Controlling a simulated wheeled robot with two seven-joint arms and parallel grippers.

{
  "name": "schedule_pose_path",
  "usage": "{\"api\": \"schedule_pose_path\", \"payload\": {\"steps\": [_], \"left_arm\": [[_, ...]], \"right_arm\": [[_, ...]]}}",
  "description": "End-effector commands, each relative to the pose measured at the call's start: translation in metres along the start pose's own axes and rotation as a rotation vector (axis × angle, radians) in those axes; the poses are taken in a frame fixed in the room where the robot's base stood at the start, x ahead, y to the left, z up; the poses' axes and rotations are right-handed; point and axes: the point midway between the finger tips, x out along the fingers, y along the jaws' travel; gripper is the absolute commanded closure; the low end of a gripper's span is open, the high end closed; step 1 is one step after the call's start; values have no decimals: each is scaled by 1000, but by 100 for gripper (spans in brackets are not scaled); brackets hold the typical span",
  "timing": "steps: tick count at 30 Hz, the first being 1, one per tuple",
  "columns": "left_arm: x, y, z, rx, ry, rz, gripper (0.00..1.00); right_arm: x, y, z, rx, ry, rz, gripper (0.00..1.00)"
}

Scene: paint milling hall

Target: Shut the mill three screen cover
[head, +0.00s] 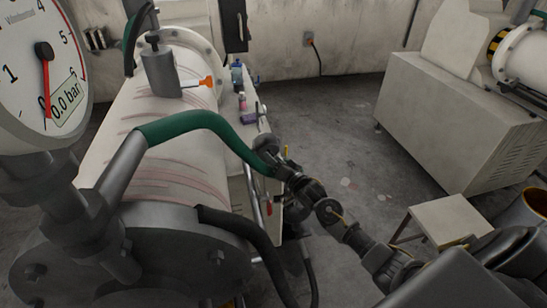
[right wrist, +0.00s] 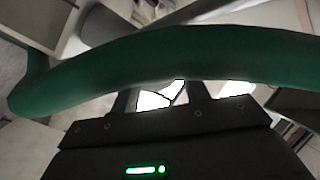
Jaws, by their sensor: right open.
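A mill with a pale horizontal cylinder (head: 165,185), streaked with reddish smears, fills the left of the head view. I cannot tell for sure which part is its screen cover. A green hose (head: 193,119) arches over the cylinder and down its right side. My right gripper (head: 268,150) is at the hose's lower end, beside the mill's right side, and partly hidden. In the right wrist view, the green hose (right wrist: 175,55) crosses close in front of the open right gripper (right wrist: 160,92) and hides its fingertips. I cannot tell whether they touch. My left gripper is out of view.
A pressure gauge (head: 40,65) reading 0.0 bar stands close at the left. A black hose (head: 245,230) hangs at the mill's near end. Small bottles and tools stand on a ledge behind my gripper.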

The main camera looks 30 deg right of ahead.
Motion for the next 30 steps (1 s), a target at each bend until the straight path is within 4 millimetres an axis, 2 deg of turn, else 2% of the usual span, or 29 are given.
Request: {"api": "schedule_pose_path", "payload": {"steps": [4,12,23,30], "left_arm": [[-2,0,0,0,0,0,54],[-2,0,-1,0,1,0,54],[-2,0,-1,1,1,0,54],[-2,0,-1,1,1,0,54]], "right_arm": [[8,-1,0,0,0,-1,54],[10,0,0,0,0,-1,54],[9,0,0,0,0,-1,100],[10,-2,0,1,-2,0,100]]}}
